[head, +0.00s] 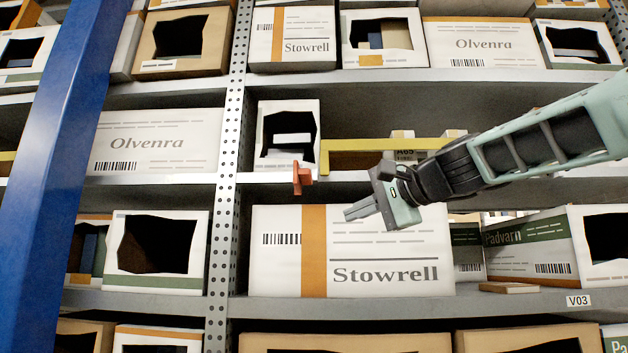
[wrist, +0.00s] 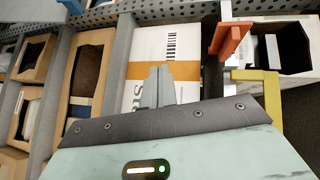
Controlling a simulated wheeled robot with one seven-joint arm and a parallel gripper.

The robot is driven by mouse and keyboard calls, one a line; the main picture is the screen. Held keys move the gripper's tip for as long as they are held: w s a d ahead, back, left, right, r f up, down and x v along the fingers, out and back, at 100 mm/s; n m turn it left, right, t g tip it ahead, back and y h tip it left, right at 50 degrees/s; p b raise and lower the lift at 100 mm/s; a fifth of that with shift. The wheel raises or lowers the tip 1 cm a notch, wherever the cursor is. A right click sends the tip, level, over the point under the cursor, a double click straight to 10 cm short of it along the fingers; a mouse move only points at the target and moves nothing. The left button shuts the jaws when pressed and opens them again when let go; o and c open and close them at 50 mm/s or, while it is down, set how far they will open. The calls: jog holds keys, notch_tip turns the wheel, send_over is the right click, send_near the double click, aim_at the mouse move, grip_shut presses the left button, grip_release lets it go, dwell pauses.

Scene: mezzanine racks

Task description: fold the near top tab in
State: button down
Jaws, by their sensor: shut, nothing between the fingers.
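My gripper (head: 366,208) is shut and empty, its fingers pointing left in front of a large white Stowrell carton (head: 275,262) with an orange band. In the wrist view, the shut fingers (wrist: 159,80) overlap that carton's printed face (wrist: 170,42); I cannot tell if they touch it. No part is clearly the near top tab. Up and left of the gripper, a small white open-fronted carton (head: 271,171) stands on the shelf above. An orange piece (head: 302,178) is at its lower front; it also shows in the wrist view (wrist: 231,38).
A yellow bar (head: 400,144) runs across the upper bay, above the gripper; its bent end shows in the wrist view (wrist: 264,84). A perforated grey upright (head: 226,190) stands left of the Stowrell carton. A blue post (head: 55,160) fills the left foreground. Cartons crowd the shelves.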

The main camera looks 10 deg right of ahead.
aim_at(303, 177)
jog(key=d+r+m+t, duration=0.2)
jog(key=d+r, duration=0.3)
jog(key=r, duration=0.5)
jog(key=shift+r+t, duration=0.2)
jog(key=shift+t, duration=0.3)
jog(key=shift+w, duration=0.1)
jog(key=a+p+x, duration=0.1)
jog(key=p+x, duration=0.1)
jog(key=x, duration=0.2)
jog(key=s+p+x, duration=0.1)
jog(key=p+x, duration=0.1)
jog(key=x, duration=0.2)
jog(key=a+p+x, duration=0.1)
jog(key=p+x, duration=0.2)
jog(key=x, duration=0.1)
jog(key=shift+w+a, duration=0.15)
jog(key=shift+a, duration=0.3)
